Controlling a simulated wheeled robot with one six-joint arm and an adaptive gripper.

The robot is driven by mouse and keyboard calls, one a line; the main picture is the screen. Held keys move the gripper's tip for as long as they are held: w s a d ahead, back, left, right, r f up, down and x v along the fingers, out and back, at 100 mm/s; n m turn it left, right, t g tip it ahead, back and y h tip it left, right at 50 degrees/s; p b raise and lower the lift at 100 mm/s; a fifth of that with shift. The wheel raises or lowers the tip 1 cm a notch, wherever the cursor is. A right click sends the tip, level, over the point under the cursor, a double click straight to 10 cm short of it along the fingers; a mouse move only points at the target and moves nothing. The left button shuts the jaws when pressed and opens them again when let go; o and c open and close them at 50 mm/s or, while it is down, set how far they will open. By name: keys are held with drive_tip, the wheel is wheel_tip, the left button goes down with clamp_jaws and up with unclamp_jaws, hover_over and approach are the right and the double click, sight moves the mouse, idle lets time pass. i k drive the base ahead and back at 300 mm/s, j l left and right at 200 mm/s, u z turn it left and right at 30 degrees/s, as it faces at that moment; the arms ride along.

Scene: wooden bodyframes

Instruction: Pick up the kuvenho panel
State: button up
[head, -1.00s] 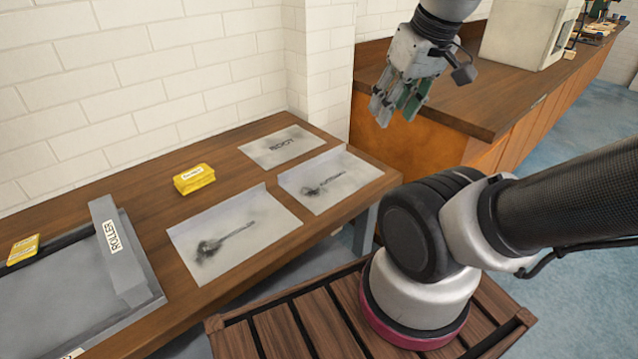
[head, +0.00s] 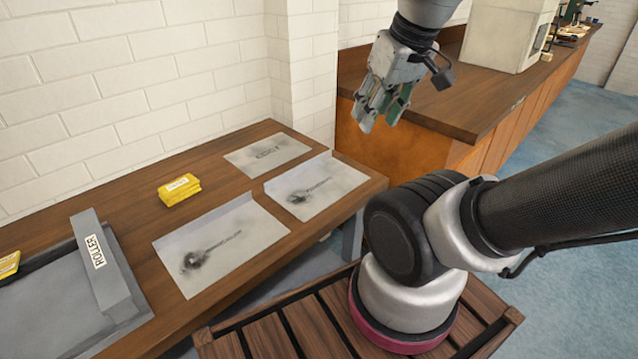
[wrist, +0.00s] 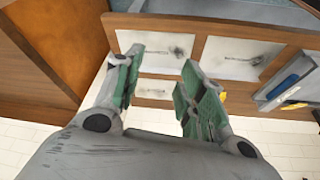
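Three pale grey panels with dark smudges or lettering lie on a brown wooden table (head: 130,190). One is the front panel (head: 215,262), one the right panel (head: 335,192), and one the back panel (head: 262,163). Their lettering is too blurred to tell which is the kuvenho panel. My gripper (head: 384,110) is open and empty, above and to the right of the panels in the head view. In the wrist view, its green-padded fingers (wrist: 160,68) stand apart, with panels visible beyond and between them, touching none.
A grey tray with a bar labelled ROLLER (head: 97,250) and yellow blocks (head: 178,190) are on the table's left. A white brick wall (head: 180,70) stands behind. A wooden counter (head: 470,100) adjoins at the right.

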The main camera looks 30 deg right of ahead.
sight(305, 190)
drive_tip(key=i+l+u, duration=0.1)
drive_tip(key=l+u, duration=0.15)
drive_tip(key=l, duration=0.5)
drive_tip(key=i+l+u, duration=0.1)
drive_tip(key=l+u, duration=0.15)
drive_tip(key=l, duration=0.5)
